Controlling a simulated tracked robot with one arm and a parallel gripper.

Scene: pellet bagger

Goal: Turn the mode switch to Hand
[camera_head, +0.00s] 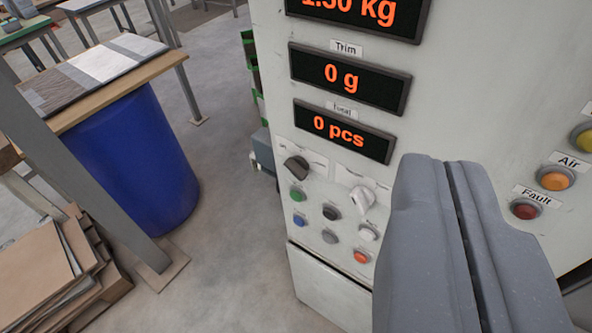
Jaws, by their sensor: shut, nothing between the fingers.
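Two rotary switches sit on the light grey control panel (330,225) below the displays. The left one is a dark knob (297,167) with a small label plate above it. The right one is a pale knob (362,199) with its own plate. The lettering is too small to read, so I cannot tell which is the mode switch or where either points. My gripper (447,170) is shut and empty, its two grey fingers together. In the picture it lies right of both knobs and hides part of the panel.
Green (298,194), black (331,212), blue (299,220), white (368,233) and red (361,257) buttons sit below the knobs. Air (555,179) and Fault (525,209) lamps are at right.

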